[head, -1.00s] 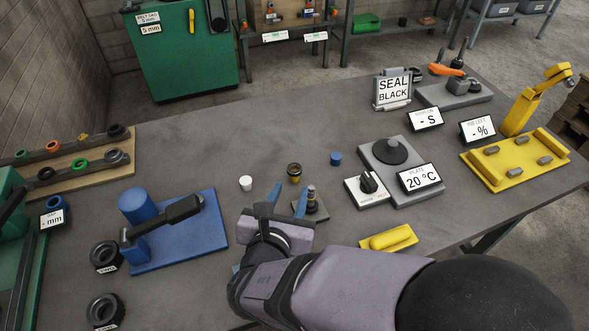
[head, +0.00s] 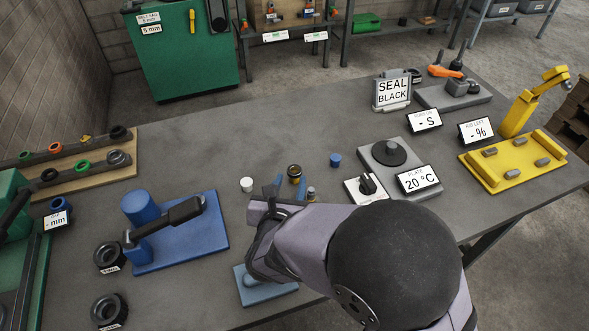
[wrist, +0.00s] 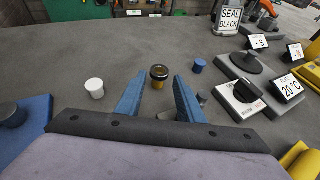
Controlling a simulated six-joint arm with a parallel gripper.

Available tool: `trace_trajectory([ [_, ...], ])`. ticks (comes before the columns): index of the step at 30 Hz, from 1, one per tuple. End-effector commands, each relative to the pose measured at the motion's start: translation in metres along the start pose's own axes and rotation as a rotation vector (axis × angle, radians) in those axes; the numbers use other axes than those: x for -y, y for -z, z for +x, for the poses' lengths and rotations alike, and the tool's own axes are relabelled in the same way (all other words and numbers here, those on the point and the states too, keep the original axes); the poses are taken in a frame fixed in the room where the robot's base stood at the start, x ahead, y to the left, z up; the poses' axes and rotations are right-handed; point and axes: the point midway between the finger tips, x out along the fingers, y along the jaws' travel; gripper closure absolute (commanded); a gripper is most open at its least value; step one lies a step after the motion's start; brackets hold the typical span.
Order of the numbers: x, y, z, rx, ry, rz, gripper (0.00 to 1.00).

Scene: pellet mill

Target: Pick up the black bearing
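Several rings lie in the two-rail rack at the left of the head view. A black one (head: 119,133) is at the far rail's right end, and a dark one (head: 48,174) is on the near rail. A small black-topped piece with a yellowish lower part (head: 294,173) stands upright on the table. I cannot tell which is the black bearing. My gripper (head: 291,186) is open and empty, just short of the black-topped piece. In the wrist view this piece (wrist: 159,73) shows beyond and between the blue fingertips (wrist: 156,80), apparently untouched.
A white cap (head: 247,185) and a blue cap (head: 336,160) stand on either side. A blue press (head: 185,230) is at left; a plate heater (head: 410,152) and a "SEAL BLACK" sign (head: 392,91) are at right. The table's back middle is clear.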

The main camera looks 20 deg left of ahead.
Motion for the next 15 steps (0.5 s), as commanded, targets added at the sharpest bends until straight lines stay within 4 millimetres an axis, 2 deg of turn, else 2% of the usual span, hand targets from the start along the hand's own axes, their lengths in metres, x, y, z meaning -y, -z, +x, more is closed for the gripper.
trace_trajectory([
  [8, 0.000, 0.000, 0.005, 0.000, 0.001, -0.001, 0.65],
  [15, 0.001, 0.002, 0.028, -0.002, 0.003, -0.002, 0.65],
])
